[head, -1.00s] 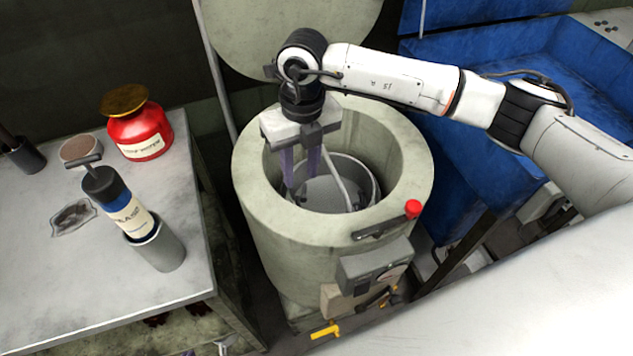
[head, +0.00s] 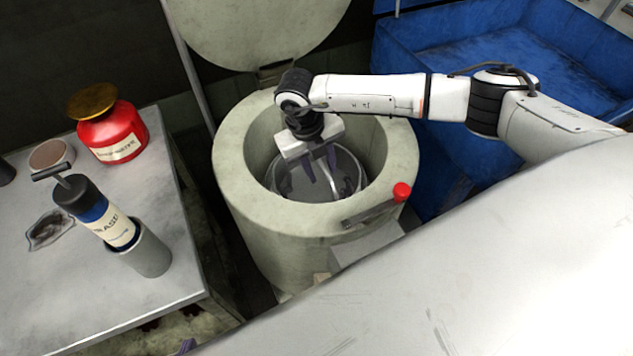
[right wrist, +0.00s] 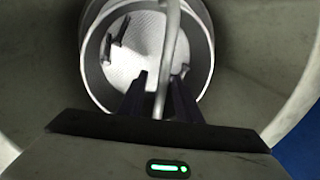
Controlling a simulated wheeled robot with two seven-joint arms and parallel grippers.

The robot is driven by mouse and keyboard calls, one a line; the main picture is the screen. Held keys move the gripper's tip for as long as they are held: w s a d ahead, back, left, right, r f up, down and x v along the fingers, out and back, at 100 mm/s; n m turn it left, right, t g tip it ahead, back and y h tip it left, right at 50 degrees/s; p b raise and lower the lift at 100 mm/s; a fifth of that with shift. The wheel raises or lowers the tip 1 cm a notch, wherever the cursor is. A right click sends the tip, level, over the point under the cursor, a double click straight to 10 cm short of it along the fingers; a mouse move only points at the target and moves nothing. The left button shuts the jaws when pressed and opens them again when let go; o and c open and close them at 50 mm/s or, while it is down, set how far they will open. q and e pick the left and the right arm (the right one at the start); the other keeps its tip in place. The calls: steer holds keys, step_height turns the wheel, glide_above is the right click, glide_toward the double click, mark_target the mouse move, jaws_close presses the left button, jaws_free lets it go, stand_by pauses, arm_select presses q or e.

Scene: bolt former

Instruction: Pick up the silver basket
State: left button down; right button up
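The silver basket (head: 296,186) sits inside the round opening of the pale green drum (head: 235,170). The right wrist view shows its round rim, perforated floor (right wrist: 142,50) and upright handle (right wrist: 168,45). My right gripper (head: 322,174), on the arm coming in from the right, points down into the drum over the basket. Its fingers are apart; in the right wrist view the gripper (right wrist: 158,88) has the handle passing between the fingertips, nearer the right one. I cannot tell whether they touch. My left gripper is not identifiable in view.
The drum's wall surrounds the gripper, with its raised lid (head: 255,35) behind and a red-knobbed lever (head: 401,191) in front. A table (head: 60,290) at left holds a red jar (head: 112,135) and a blue-and-white pump (head: 100,215). A blue bin (head: 450,60) stands at right.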

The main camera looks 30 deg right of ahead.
steer(key=shift+f, duration=0.25)
steer(key=shift+r, duration=0.1)
jaws_close()
steer(key=shift+w, duration=0.1)
